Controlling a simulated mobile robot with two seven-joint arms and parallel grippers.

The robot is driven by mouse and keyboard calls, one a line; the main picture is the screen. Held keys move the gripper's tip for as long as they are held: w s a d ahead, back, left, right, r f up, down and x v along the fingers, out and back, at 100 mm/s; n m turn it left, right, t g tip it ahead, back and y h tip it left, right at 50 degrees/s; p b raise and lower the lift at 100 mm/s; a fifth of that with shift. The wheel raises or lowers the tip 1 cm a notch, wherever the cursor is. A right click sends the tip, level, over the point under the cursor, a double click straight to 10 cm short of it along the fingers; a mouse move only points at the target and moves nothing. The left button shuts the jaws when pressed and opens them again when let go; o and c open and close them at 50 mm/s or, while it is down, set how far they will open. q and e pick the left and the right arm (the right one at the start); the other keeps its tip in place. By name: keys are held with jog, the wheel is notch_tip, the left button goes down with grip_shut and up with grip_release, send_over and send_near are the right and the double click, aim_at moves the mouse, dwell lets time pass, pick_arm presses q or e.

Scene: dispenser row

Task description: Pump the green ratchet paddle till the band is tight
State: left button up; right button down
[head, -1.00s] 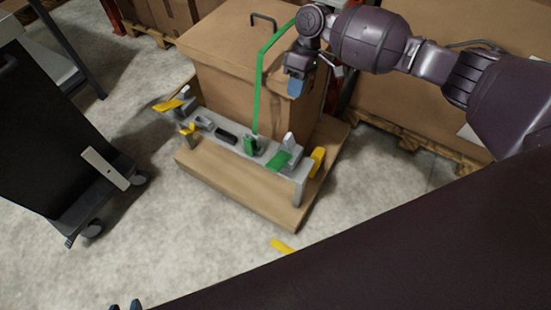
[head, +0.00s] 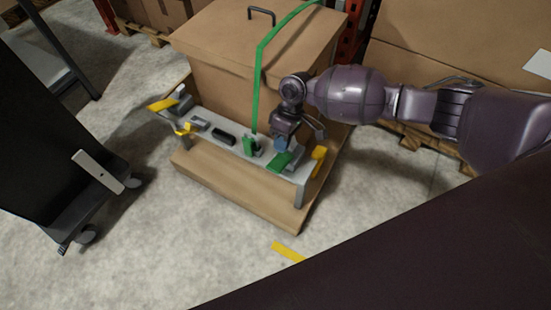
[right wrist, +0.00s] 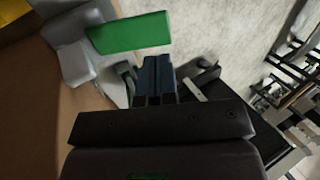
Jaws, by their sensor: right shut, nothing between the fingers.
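The green paddle (head: 279,162) sticks out from the front of a grey rail (head: 233,149) in the head view. It also shows in the right wrist view (right wrist: 128,33), just beyond the fingertips. My left gripper is out of view.
The brown box (head: 225,75) stands on a wooden base behind the rail. Yellow paddles (head: 163,104) and (head: 318,160) sit near the rail's ends. A dark cart (head: 60,140) stands at left. Concrete floor in front is clear except for a yellow strip (head: 288,252).

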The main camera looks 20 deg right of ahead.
aim_at(275, 167)
jog(key=b+x, duration=0.1)
jog(key=x, duration=0.5)
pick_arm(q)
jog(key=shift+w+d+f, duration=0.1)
